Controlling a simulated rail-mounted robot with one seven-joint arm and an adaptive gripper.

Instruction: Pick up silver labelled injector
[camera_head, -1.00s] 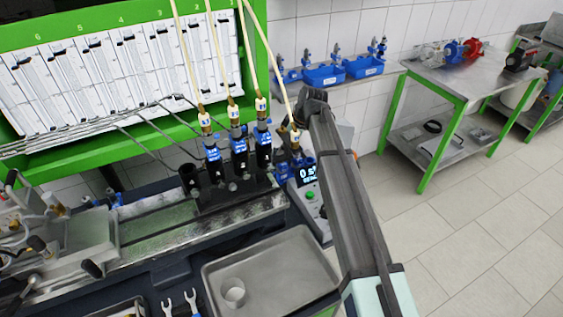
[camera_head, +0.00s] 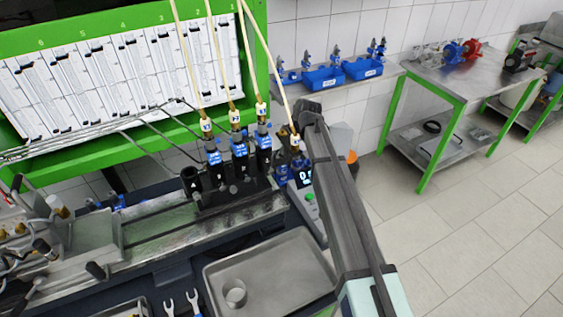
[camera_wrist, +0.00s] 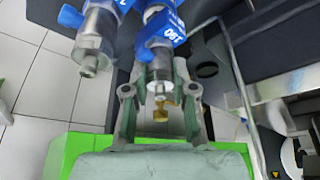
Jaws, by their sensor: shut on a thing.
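My gripper (camera_wrist: 158,105) shows in the wrist view with its two fingers on either side of an injector (camera_wrist: 160,70). This injector has a silver lower body, a blue collar with white print that looks like "180", and a brass tip between the fingers. A second silver injector (camera_wrist: 94,35) with a blue part hangs to its left, apart from the fingers. In the head view, my arm covers the gripper and its hold. Several injectors with blue labels (camera_head: 239,149) stand upright in black holders on the bench, with cream hoses on top.
A metal tray (camera_head: 268,268) with a small cup (camera_head: 235,294) lies in front of the holders. A small display unit (camera_head: 305,178) stands left of my arm. Blue bins (camera_head: 324,78) sit on the wall shelf. A steel table (camera_head: 462,72) stands at the right; the floor before it is free.

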